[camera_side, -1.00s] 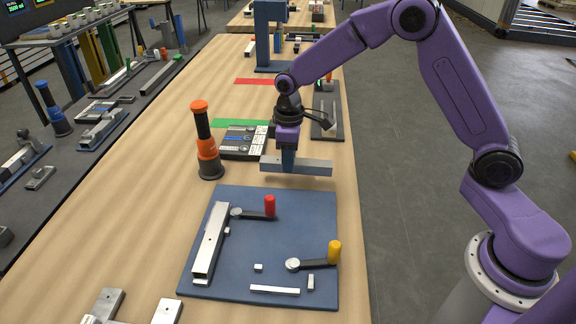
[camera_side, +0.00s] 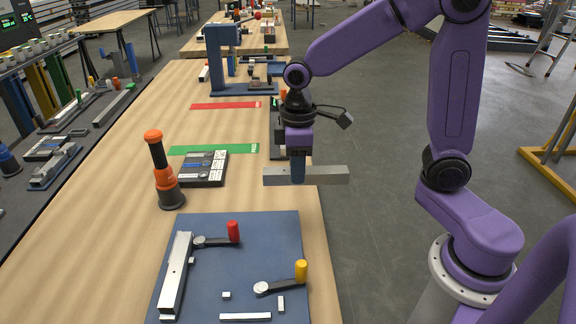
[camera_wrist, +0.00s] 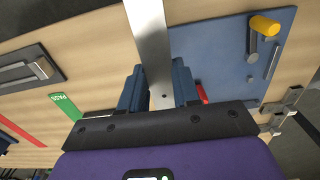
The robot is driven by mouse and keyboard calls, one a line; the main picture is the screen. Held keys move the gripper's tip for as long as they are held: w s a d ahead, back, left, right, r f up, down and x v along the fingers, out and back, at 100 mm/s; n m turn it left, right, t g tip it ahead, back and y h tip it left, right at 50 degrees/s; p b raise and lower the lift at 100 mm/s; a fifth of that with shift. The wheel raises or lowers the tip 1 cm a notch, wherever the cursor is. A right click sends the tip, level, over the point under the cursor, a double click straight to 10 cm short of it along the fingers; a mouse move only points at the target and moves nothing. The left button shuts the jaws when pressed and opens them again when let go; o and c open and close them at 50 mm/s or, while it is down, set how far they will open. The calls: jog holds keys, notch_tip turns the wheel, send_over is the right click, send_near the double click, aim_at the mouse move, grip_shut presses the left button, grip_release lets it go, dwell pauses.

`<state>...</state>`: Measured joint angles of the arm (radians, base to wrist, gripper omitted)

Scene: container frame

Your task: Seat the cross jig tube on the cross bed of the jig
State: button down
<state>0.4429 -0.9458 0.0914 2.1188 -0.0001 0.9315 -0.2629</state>
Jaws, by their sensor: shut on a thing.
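My gripper (camera_side: 298,178) is shut on a grey square metal tube (camera_side: 330,175), the cross jig tube, near its middle. It is held level and crosswise above the table's right edge, beyond the jig. In the wrist view the tube (camera_wrist: 150,40) runs between the two blue fingers (camera_wrist: 160,90). The jig is a blue plate (camera_side: 232,265) in the foreground. Another long tube (camera_side: 176,275) lies along its left side, beside a red-handled clamp (camera_side: 233,232). A yellow-handled clamp (camera_side: 301,270) and small pale blocks (camera_side: 245,317) are at the near right. The held tube is apart from the plate.
An orange-and-black post (camera_side: 163,172) stands left of the gripper. A dark box (camera_side: 204,169) lies behind it, near green (camera_side: 215,149) and red (camera_side: 226,105) table strips. A blue stand (camera_side: 222,58) is farther back. Free air lies beyond the table's right edge.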

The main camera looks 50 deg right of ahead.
jog(key=s+a+f, duration=0.2)
jog(key=a, duration=1.1)
jog(key=s+a+f, duration=0.2)
jog(key=a+f, duration=0.1)
jog(key=a, duration=1.1)
jog(key=shift+s+d+f, duration=0.1)
jog(key=shift+f, duration=1.15)
jog(key=shift+s+f, duration=0.1)
jog(key=shift+f, duration=1.1)
jog(key=shift+f, duration=0.9)
jog(key=shift+c, duration=0.8)
grip_release()
notch_tip(320, 180, up, 7)
